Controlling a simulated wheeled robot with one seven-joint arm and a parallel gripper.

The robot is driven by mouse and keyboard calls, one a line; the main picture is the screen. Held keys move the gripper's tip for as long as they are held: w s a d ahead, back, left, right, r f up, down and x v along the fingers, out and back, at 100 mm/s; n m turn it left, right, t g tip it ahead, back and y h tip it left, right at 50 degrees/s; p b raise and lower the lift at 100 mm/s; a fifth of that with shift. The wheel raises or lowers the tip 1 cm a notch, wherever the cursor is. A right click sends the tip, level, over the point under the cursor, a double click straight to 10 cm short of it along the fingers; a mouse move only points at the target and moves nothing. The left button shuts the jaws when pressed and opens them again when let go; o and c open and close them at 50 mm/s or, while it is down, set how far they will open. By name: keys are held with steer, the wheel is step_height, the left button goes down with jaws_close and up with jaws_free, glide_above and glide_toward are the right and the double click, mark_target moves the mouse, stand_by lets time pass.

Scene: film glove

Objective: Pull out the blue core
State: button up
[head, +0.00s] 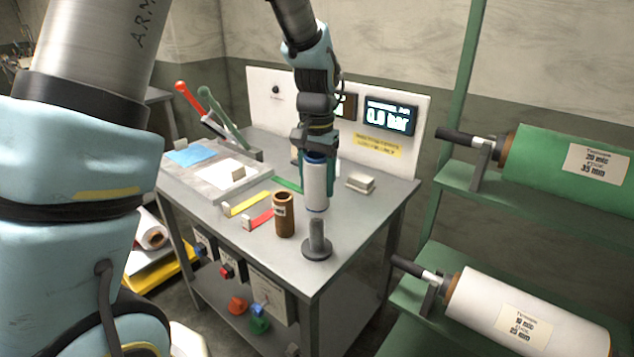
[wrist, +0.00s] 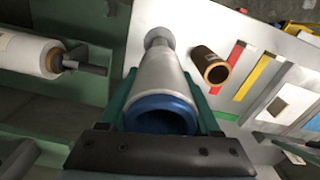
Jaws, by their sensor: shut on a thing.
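The blue core (head: 316,157) shows as a blue ring at the top of a pale, upright film sleeve (head: 315,187). In the wrist view the hollow blue end (wrist: 163,114) faces me, with the grey-white sleeve (wrist: 160,72) running away from it. My gripper (head: 317,150) is shut on this blue-ended roll, its green fingers on either side in the wrist view (wrist: 166,112). The roll hangs just above a dark grey peg (head: 317,238) with a round base on the table corner. I cannot tell whether the roll's lower end touches the peg tip.
A brown tube (head: 284,215) stands close left of the peg. Red (head: 258,220) and yellow (head: 247,203) strips and a tray (head: 205,178) lie further left. A green rack (head: 460,180) with film rolls stands at the right. A display panel (head: 391,116) backs the table.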

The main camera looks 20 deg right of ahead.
steer(key=shift+r, duration=0.1)
steer(key=shift+r+p, duration=0.4)
steer(key=shift+r, duration=1.05)
